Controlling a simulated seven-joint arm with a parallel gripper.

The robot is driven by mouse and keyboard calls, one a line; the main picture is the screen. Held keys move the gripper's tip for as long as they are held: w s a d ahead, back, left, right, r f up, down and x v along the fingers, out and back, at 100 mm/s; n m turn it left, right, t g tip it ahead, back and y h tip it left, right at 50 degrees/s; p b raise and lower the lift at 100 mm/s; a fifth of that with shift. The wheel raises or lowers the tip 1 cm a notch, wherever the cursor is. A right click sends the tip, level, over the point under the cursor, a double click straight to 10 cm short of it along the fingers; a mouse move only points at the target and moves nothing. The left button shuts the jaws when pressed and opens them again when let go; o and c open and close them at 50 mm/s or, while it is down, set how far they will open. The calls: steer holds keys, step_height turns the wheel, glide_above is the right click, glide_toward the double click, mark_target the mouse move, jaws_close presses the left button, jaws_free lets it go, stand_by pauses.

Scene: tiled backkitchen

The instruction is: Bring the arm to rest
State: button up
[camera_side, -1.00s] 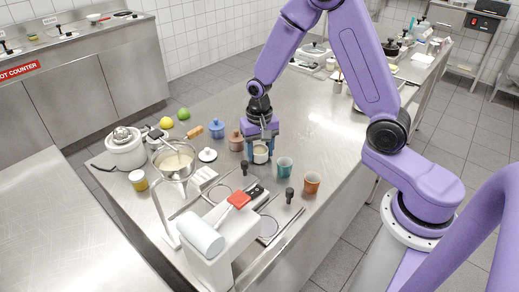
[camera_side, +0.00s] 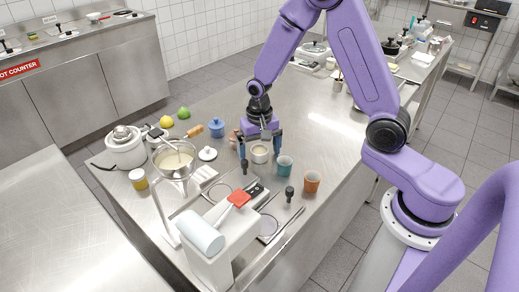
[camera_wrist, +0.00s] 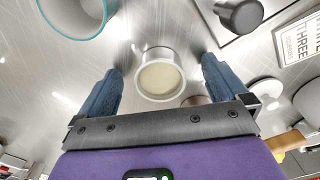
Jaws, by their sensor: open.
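My gripper (camera_side: 260,153) is open over the steel counter (camera_side: 318,128), with its blue fingers spread wide. A small white cup (camera_side: 260,154) with pale cream-coloured contents stands upright between and slightly beyond the fingers. In the wrist view the cup (camera_wrist: 159,77) sits midway between the two fingertips (camera_wrist: 160,80), with a gap on each side. A teal cup (camera_side: 284,167) stands close to the right of the gripper. It also shows at the top left of the wrist view (camera_wrist: 78,14). A brownish cup (camera_side: 235,140) is mostly hidden behind the left finger.

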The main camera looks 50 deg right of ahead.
steer(key=shift+r, duration=0.1)
steer(key=shift+r, duration=3.4)
steer(key=s+a+r+n, duration=0.1)
steer(key=s+r+n, duration=0.2)
steer(key=s+n, duration=0.6)
steer(key=s+a+r+n, duration=0.1)
steer(key=s+r+n, duration=0.2)
steer(key=s+n, duration=0.6)
steer(key=s, duration=0.8)
steer(key=shift+s+a+r, duration=0.25)
steer(key=shift+a+r, duration=0.15)
